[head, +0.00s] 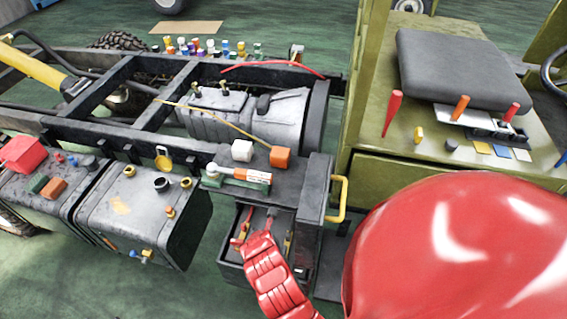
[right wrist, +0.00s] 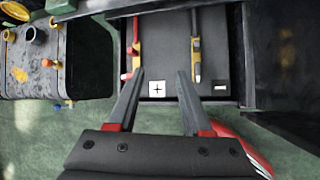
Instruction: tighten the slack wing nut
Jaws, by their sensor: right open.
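I cannot make out for sure which part is the slack wing nut. Small brass fittings stand on the grey housing (head: 275,118) in the chassis frame; one of them (head: 224,86) looks winged, but is too small to judge. My right gripper (right wrist: 161,78) is open and empty, with its two dark fingers apart over the open drawer (right wrist: 160,30). My left gripper is not in view.
Two grey tanks (head: 140,222) with caps and valves stand left of the drawer. White (head: 242,150) and orange (head: 281,157) blocks lie above it. A yellow handle (head: 340,200) sticks out to its right. A seat (head: 460,68) and hand tools are farther right.

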